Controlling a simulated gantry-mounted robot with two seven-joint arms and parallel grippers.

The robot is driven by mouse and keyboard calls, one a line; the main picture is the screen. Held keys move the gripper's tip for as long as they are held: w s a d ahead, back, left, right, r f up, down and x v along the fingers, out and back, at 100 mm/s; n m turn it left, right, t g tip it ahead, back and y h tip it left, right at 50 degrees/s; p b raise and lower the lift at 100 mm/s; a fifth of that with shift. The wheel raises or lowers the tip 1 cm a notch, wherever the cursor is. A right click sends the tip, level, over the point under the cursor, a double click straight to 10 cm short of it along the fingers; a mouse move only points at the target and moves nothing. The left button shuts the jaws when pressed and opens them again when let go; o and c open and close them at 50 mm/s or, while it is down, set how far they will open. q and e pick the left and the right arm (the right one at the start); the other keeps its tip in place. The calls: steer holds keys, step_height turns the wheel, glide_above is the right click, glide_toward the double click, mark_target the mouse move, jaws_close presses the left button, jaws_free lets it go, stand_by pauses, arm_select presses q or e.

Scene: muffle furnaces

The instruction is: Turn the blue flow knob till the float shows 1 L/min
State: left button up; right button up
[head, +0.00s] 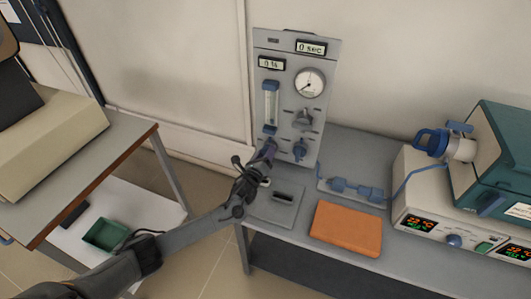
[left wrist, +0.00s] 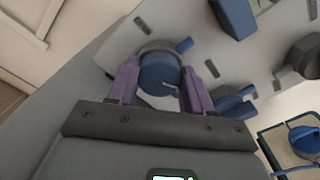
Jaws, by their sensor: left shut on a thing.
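A grey panel (head: 322,122) stands upright at the back of the bench. It carries a clear flow tube (head: 270,100) with blue end fittings; its float and scale are too small to read. My left gripper (head: 268,152) is at the panel's lower left, just below the tube. In the left wrist view its two purple fingers (left wrist: 160,83) are shut on a round blue knob (left wrist: 159,70), one finger on each side. In the head view the gripper hides this knob. My right gripper is not in view.
A second blue knob (head: 299,150) sits close to the right of the gripper. The panel also has a round gauge (head: 310,83), a grey valve and small displays. An orange block (head: 346,229), blue tubing fittings (head: 356,189) and a furnace unit (head: 450,205) stand right.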

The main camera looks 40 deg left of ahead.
arm_select(q)
steer(key=shift+n, duration=0.4)
steer(key=o, duration=1)
steer(key=shift+o, duration=0.2)
steer(key=shift+s+d, duration=0.1)
steer(key=shift+s, duration=0.2)
steer(key=p+v, duration=0.3)
steer(key=v, duration=0.7)
steer(key=shift+s, duration=0.1)
